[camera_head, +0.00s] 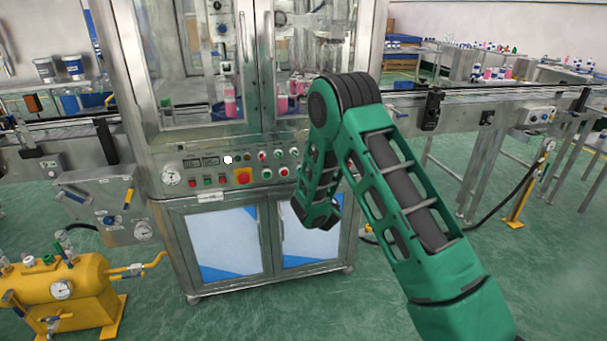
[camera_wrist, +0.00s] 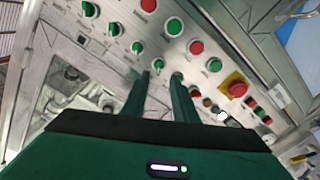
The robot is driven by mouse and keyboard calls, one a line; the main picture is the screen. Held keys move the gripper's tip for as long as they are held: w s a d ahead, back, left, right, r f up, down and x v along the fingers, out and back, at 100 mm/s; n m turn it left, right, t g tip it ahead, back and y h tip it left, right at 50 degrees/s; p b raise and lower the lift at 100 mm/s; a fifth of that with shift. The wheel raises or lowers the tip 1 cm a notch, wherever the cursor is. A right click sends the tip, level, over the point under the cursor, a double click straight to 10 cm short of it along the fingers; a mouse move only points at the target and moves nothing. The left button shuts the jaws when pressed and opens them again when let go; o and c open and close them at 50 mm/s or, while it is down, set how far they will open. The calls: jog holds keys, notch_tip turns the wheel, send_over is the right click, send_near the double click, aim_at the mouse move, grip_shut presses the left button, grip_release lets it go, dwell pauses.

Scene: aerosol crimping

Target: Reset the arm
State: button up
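My green arm reaches toward the metal cabinet machine (camera_head: 150,150). In the head view its forearm hangs in front of the cabinet's right side, and my gripper fingers cannot be made out there. In the wrist view my gripper (camera_wrist: 161,76) shows two green fingers with a narrow gap and nothing between them. The tips point at the control panel (camera_wrist: 132,44), which is seen tilted, with green and red knobs. A red button on a yellow base (camera_wrist: 236,88) lies to the right of the fingers. I cannot tell whether the tips touch the panel.
A yellow tank (camera_head: 75,292) with gauges stands at the lower left. A conveyor (camera_head: 465,100) runs off to the right, and another stretch (camera_head: 70,135) lies to the left. A yellow floor stand (camera_head: 520,205) is at the right. Green floor (camera_head: 555,270) is open at the lower right.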

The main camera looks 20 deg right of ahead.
jog(key=s+d+r+m+g+h, duration=0.35)
jog(key=s+d, duration=0.25)
jog(key=d, duration=0.4)
jog(key=s+d+r+m+g+h, duration=0.4)
jog(key=s+d, duration=0.3)
jog(key=d, duration=0.4)
jog(key=s+d+r+m+g+y, duration=0.1)
jog(key=s+d+m+g, duration=0.15)
jog(key=s, duration=0.65)
jog(key=s+d+r+m+g+y, duration=0.1)
jog(key=s+d+g, duration=0.15)
jog(key=s, duration=0.65)
jog(key=s+a+g+y, duration=0.2)
jog(key=s+a, duration=0.3)
jog(key=s, duration=0.9)
jog(key=s+a+r+m+g+y, duration=0.1)
jog(key=s+a+g+y, duration=0.2)
jog(key=s, duration=1.1)
jog(key=a+y, duration=0.1)
jog(key=a, duration=0.2)
jog(key=shift+s+r, duration=0.15)
jog(key=shift+s, duration=0.05)
jog(key=shift+d+g, duration=0.1)
jog(key=shift+g, duration=0.15)
